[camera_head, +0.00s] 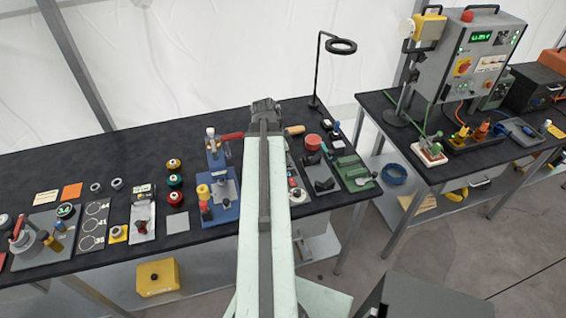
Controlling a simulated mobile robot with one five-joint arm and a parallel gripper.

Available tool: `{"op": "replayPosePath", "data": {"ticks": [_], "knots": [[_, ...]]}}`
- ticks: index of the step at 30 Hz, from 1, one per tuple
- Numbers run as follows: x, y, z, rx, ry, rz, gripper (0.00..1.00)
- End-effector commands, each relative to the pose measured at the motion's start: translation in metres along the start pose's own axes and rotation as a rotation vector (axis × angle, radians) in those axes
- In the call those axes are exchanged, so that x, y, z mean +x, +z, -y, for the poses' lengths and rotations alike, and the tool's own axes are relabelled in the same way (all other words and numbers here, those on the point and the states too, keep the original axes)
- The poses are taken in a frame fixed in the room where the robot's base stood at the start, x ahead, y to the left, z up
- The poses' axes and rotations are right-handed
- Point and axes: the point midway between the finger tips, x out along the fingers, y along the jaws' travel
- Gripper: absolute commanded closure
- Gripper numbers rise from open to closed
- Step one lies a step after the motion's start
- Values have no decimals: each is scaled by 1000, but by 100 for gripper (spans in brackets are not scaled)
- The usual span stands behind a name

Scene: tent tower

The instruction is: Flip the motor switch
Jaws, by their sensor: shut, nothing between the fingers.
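My gripper (265,106) is the dark end of my pale green arm, over the back part of the left black-topped bench. It is shut and holds nothing. Its fingertips are small and hard to make out. I cannot tell for sure which part is the motor switch.
The left bench (120,160) carries a blue fixture (220,190), several colored spools and small tools. A ring lamp (341,46) rises at its back right. The right bench (395,110) holds a soldering area and dark boxes. A floor gap separates the benches.

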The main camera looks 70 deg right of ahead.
Motion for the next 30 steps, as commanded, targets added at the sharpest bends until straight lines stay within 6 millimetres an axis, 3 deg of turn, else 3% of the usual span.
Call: {"op": "replayPosePath", "data": {"ticks": [1, 12, 16, 30], "knots": [[21, 3, 0, 1, 0, 0, 100], [95, 10, 2, -1, 0, 0, 100], [104, 13, 3, -2, -1, 0, 100], [106, 7, 4, 4, 16, -1, 100]]}}
